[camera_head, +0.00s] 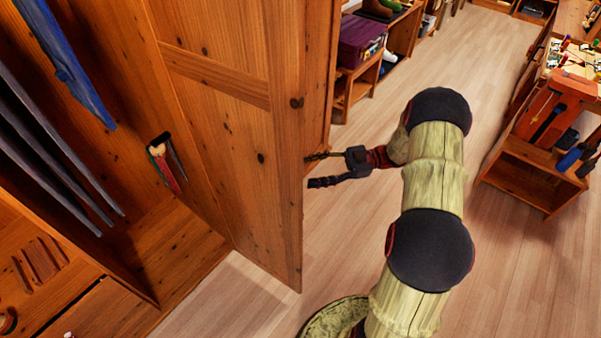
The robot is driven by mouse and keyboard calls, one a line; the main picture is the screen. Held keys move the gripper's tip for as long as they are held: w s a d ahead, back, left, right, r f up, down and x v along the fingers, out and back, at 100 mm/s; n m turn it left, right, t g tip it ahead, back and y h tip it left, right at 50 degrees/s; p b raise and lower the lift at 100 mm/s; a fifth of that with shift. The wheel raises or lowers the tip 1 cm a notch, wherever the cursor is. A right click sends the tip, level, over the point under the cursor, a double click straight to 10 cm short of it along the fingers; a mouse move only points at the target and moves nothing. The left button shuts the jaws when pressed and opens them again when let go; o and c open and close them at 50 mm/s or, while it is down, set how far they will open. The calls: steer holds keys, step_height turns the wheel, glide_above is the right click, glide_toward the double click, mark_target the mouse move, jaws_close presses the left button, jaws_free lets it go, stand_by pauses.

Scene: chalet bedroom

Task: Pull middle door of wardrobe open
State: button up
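The wooden wardrobe (182,245) stands at the left with its interior in view. One panelled wooden door (215,125) is swung out wide from it, its inner face toward the camera. I cannot tell for sure that this is the middle door. My gripper (312,170) is on the far side of the door, by its free edge. Its two dark fingers are spread apart with nothing seen between them. The fingertips are close to the door edge; whether they touch it is unclear. No handle shows.
Blue clothes (65,60) hang inside the wardrobe, and a small red item (165,170) is in there too. A purple case (361,40) rests on a low wooden bench behind. A wooden cabinet (525,180) stands at the right. The floor between is clear.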

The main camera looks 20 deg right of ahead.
steer(key=v, duration=0.7)
stand_by(0.4)
